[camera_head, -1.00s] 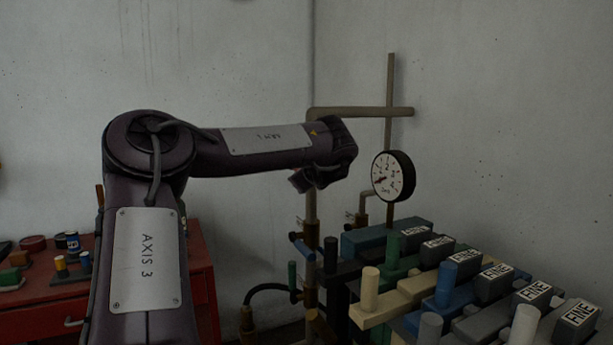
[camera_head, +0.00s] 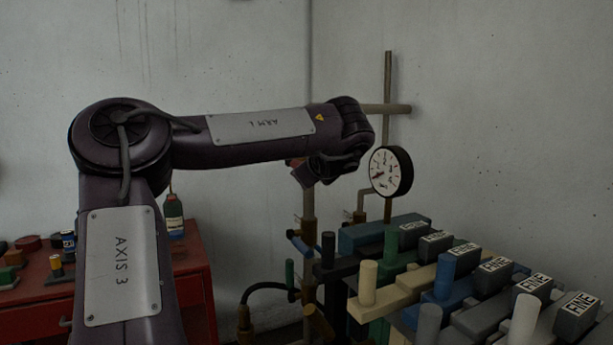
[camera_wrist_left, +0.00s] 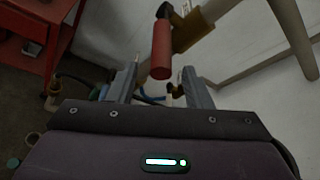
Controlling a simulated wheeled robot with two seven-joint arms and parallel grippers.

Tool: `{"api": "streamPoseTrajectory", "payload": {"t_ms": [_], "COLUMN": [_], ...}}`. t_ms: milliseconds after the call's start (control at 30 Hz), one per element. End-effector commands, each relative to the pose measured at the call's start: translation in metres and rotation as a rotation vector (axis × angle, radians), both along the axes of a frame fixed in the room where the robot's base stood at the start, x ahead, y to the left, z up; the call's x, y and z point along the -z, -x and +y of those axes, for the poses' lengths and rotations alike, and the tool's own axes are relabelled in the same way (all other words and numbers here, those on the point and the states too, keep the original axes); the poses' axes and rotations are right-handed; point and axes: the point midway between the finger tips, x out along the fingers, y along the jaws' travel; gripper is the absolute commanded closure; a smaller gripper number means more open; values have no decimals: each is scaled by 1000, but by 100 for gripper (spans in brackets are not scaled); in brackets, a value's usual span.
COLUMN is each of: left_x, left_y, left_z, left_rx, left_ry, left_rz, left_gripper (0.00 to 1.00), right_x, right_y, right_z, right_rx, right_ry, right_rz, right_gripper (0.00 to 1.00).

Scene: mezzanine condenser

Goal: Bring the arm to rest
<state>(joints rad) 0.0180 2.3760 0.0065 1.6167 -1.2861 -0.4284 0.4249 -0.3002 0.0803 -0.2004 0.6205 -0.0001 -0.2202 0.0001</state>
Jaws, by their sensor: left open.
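My left arm (camera_head: 125,262) comes in from the left in the head view, its forearm reaching right to the wrist in front of the pipework. Its jaws are mostly hidden there behind the wrist. In the left wrist view my left gripper (camera_wrist_left: 161,72) is open, with two grey fingers apart. A red cylindrical handle (camera_wrist_left: 160,50) on a brass valve (camera_wrist_left: 193,32) shows between and beyond the fingertips, with a visible gap to each finger. I cannot tell how far beyond it is. My right gripper is in neither view.
A dial gauge (camera_head: 391,170) hangs on a pipe right of my wrist. A bank of coloured levers labelled FINE (camera_head: 495,264) fills the lower right. The upper wall area is clear.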

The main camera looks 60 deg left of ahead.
Motion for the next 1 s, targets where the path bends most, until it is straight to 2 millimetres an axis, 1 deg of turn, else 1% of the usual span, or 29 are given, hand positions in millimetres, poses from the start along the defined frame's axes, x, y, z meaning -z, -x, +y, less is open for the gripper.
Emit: {"api": "streamPoseTrajectory", "payload": {"t_ms": [100, 200, 767, 867, 1000], "left_x": [-2, -4, -5, -14, -39], "left_y": [3, 4, 4, 4, 4], "left_z": [-10, -13, -12, -12, -12], "left_rx": [0, 0, 0, -1, -1], "left_ry": [-1, -1, 0, -1, -1], "left_rz": [2, 1, 1, 1, 1], "left_gripper": [55, 55, 55, 55, 55], "right_x": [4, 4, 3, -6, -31], "right_y": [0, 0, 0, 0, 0], "right_z": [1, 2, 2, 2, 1], "right_rx": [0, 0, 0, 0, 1], "right_ry": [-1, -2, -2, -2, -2], "right_rz": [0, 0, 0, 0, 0], "right_gripper": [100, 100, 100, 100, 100]}}
